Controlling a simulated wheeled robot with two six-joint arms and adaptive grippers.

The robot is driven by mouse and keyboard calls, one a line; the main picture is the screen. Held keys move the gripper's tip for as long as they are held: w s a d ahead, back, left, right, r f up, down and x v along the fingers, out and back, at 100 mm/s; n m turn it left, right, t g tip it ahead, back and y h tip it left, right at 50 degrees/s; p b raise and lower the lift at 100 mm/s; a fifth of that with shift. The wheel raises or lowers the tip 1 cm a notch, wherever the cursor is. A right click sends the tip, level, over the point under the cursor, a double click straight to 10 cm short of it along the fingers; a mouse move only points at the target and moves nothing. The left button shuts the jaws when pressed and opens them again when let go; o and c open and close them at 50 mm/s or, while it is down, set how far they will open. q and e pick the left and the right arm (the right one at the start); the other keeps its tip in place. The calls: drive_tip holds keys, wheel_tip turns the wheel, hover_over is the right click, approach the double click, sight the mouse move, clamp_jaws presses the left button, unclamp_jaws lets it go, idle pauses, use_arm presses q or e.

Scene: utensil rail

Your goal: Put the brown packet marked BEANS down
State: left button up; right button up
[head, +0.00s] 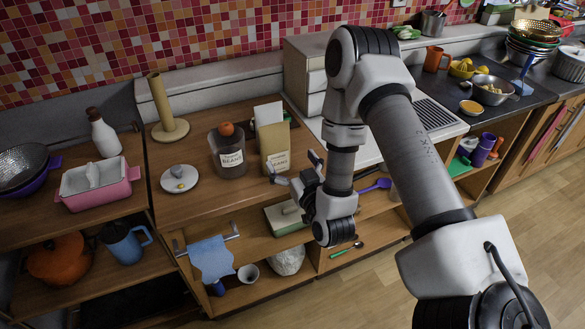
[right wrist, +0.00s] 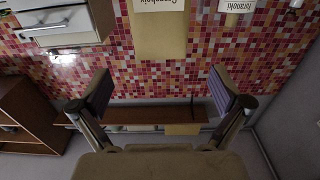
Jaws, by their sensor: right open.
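The brown packet marked BEANS (head: 274,146) stands upright on the wooden counter near its front edge, beside the dark jar. My right gripper (head: 296,168) is open just in front and to the right of the packet's lower part. In the right wrist view, my right gripper (right wrist: 164,92) has its fingers spread with nothing between them. A tan packet with a white label (right wrist: 160,38) shows beyond them, upside down and cut by the top edge. My left gripper is in neither view.
A dark jar with an orange knob (head: 228,150) stands left of the packet, and a white card (head: 267,112) is behind it. A round white lid-like piece (head: 179,178) and a paper-towel post (head: 162,103) are further left. The wooden counter (head: 200,205) has bare room at front left.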

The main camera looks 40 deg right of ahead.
drive_tip(key=s+a+f+n+g+y, duration=0.1)
drive_tip(key=s+a+f+g, duration=0.25)
drive_tip(key=f, duration=0.35)
drive_tip(key=s+a+f+g+y, duration=0.2)
drive_tip(key=s+a+f+g, duration=0.1)
drive_tip(key=s+f, duration=0.25)
drive_tip(key=s+a+f+n+g+y, duration=0.1)
drive_tip(key=s+a+f+g, duration=0.25)
drive_tip(key=f, duration=0.35)
drive_tip(key=s+f+g, duration=0.3)
drive_tip(key=s, duration=0.4)
drive_tip(key=s+a+f+g, duration=0.1)
drive_tip(key=s+f+g, duration=0.1)
drive_tip(key=s+g, duration=0.2)
drive_tip(key=s, duration=0.3)
drive_tip(key=shift+s+a+f, duration=0.2)
drive_tip(key=shift+s+f, duration=0.1)
drive_tip(key=shift+f, duration=0.1)
